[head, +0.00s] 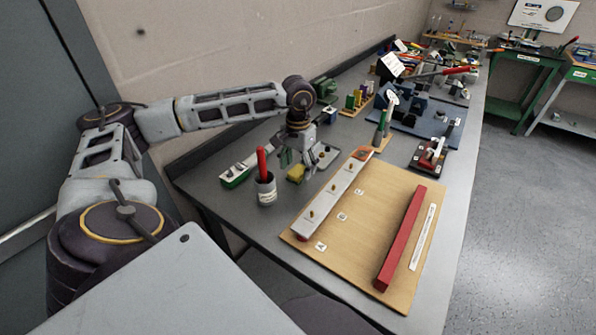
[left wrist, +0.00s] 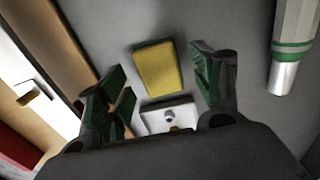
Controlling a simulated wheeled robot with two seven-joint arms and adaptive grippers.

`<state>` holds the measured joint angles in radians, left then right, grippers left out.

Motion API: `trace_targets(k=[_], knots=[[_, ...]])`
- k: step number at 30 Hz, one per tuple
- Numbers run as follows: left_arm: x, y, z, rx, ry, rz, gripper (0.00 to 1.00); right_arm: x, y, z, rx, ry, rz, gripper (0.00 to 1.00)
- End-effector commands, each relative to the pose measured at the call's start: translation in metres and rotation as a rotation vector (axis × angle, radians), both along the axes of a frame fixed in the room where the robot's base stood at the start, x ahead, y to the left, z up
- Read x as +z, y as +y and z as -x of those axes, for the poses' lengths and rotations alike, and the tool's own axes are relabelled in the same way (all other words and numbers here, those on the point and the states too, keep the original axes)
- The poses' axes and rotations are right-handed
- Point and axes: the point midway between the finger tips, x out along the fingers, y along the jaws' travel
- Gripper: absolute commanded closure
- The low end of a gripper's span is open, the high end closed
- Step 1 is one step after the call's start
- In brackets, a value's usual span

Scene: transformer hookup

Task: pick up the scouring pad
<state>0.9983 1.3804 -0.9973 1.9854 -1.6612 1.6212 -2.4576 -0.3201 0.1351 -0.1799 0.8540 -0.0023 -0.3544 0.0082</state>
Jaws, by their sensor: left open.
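The scouring pad (head: 296,174) is a small yellow block with a dark green edge, lying flat on the grey bench. In the left wrist view the pad (left wrist: 155,68) shows between the two fingers, toward their tips. My left gripper (head: 298,160) points down just above and behind the pad in the head view. In the left wrist view its green-padded fingers (left wrist: 158,78) are spread apart, with space on both sides of the pad and nothing held. My right gripper is not in view.
A cup with a red-handled tool (head: 266,190) stands left of the pad. A wooden board (head: 370,225) with a pale studded bar (head: 330,198) and a red bar (head: 402,238) lies to the right. A small pale plate (left wrist: 170,117) lies near the pad. Tools crowd the bench behind.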

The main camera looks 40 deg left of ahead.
Motion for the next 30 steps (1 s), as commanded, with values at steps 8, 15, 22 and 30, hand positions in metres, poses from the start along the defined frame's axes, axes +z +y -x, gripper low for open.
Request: trace_targets(k=[8,15,22,30], knots=[[-0.011,0.000,0.000,0.000,0.000,0.001,0.34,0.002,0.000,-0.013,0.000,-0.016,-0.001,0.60],[-0.011,0.000,0.000,0.000,0.000,0.001,0.34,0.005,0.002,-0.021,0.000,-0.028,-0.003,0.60],[-0.011,0.000,0.000,0.000,-0.001,0.001,0.48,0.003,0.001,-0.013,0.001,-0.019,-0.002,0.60],[-0.011,0.000,0.000,0.000,0.000,0.001,0.72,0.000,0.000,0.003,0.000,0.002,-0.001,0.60]])
